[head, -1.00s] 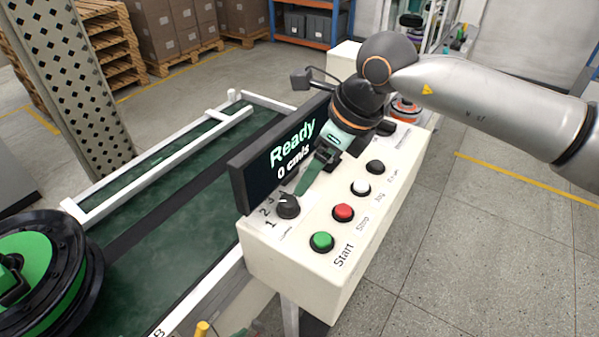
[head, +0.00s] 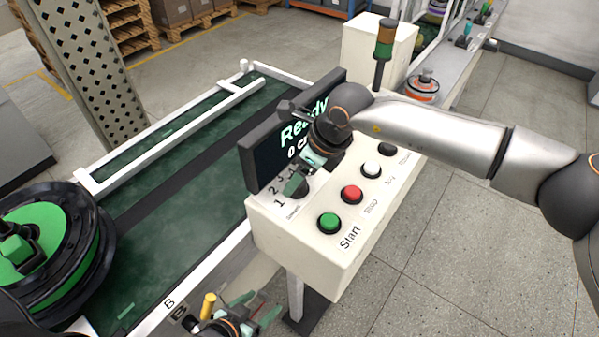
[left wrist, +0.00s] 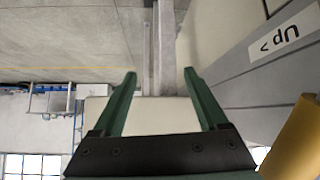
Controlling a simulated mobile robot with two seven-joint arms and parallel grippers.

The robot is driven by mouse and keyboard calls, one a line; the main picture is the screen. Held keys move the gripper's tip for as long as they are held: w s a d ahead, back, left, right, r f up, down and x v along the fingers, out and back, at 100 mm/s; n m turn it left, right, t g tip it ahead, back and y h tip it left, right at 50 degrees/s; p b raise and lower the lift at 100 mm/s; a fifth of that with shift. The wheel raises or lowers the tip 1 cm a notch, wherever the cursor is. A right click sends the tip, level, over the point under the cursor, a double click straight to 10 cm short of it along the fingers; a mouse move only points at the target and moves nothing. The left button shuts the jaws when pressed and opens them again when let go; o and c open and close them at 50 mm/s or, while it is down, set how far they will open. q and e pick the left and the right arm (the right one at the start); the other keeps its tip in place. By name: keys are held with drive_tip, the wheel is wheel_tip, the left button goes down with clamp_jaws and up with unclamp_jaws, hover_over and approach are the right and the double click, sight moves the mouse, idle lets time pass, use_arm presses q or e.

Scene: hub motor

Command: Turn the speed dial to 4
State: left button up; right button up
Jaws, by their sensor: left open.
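The speed dial sits by the number scale (head: 277,192) on the white control box (head: 310,250), below the screen (head: 262,155). My right gripper (head: 296,185) is down at the dial, its green fingers over it. The fingers and wrist hide most of the dial, so its pointer setting and any grip on it cannot be made out. My left gripper (head: 263,309) is open and empty at the bottom of the head view, in front of the conveyor's edge. Its two green fingers also show apart in the left wrist view (left wrist: 160,82).
Green Start (head: 329,223), red (head: 351,194), white (head: 371,169) and black (head: 387,149) buttons line the box. The screen reads "Ready", partly covered by my right arm. A yellow post (head: 208,304) stands beside my left gripper. A black-and-green wheel (head: 92,250) lies on the conveyor (head: 165,210).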

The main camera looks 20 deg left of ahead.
drive_tip(key=shift+a+f, duration=0.1)
drive_tip(key=shift+f, duration=0.25)
clamp_jaws()
idle(0.5)
